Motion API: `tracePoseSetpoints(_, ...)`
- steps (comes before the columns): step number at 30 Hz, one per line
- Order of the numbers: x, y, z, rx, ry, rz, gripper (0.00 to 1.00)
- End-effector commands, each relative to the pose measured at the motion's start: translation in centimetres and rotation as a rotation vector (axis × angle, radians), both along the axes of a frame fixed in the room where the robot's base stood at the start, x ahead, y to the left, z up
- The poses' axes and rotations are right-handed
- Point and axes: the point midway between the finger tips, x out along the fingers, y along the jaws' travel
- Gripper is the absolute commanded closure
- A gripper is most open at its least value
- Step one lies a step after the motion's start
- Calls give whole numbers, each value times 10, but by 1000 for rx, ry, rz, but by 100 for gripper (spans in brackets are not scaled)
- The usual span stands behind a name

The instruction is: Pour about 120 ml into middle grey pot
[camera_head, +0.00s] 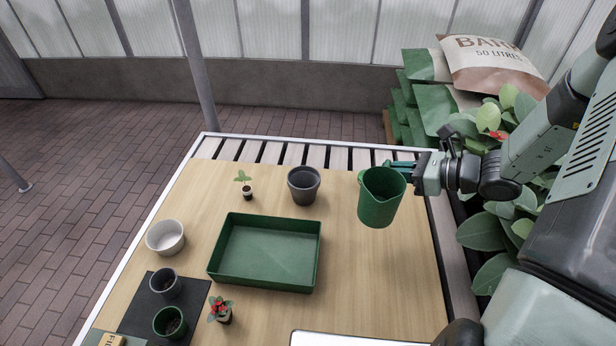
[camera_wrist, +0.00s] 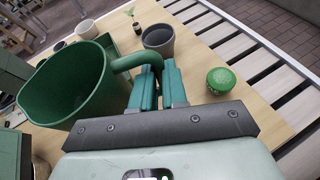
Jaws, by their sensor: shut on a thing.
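A green jug (camera_head: 379,200) is held at the table's right side, roughly upright; it fills the left of the wrist view (camera_wrist: 68,82). My gripper (camera_head: 396,166) is shut on its handle, and the teal fingers show in the wrist view (camera_wrist: 158,84). The jug seems to be above the table; no liquid shows in it. A dark grey pot (camera_head: 303,187) stands on the table left of the jug, apart from it, and also shows in the wrist view (camera_wrist: 158,42). A smaller grey pot (camera_head: 165,284) stands on a black mat at the left.
A green tray (camera_head: 213,260) lies mid-table. A seedling (camera_head: 246,188), white pot (camera_head: 165,238), green pot (camera_head: 169,322) and red-flowered plant (camera_head: 222,312) stand around it. A green patterned round thing (camera_wrist: 221,80) lies right of my fingers in the wrist view. Leafy plants (camera_head: 500,225) crowd the right side.

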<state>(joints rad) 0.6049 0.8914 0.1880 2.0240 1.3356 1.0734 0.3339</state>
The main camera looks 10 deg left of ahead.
Motion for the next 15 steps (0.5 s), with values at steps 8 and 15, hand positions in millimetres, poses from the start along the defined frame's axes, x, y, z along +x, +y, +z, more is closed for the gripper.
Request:
tracePoseSetpoints(8, 11, 2, 14, 1, 0, 0, 100)
tracePoseSetpoints(15, 43, 7, 8, 3, 0, -9, 100)
